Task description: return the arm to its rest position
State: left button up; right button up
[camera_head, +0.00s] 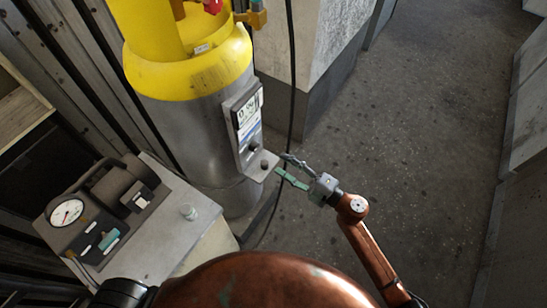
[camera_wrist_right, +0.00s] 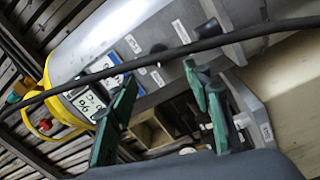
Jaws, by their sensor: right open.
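My right arm (camera_head: 370,245) is orange-brown and reaches up from the bottom of the head view. My right gripper (camera_head: 287,168) has its two fingers spread and nothing between them. Its tips are close to the lower right edge of a grey control panel (camera_head: 244,120) on a yellow and silver cylinder (camera_head: 200,90). I cannot tell whether they touch the panel. In the right wrist view the green-padded fingers of my right gripper (camera_wrist_right: 168,92) stand apart, with the panel and cylinder beyond them. My left gripper is not in view.
A black cable (camera_head: 291,80) hangs beside the cylinder and crosses close to the fingers in the wrist view (camera_wrist_right: 170,53). A bench (camera_head: 165,235) with a dial gauge (camera_head: 67,212) stands at the left. Open grey floor (camera_head: 430,120) lies to the right.

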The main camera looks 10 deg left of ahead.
jog(key=shift+v, duration=0.9)
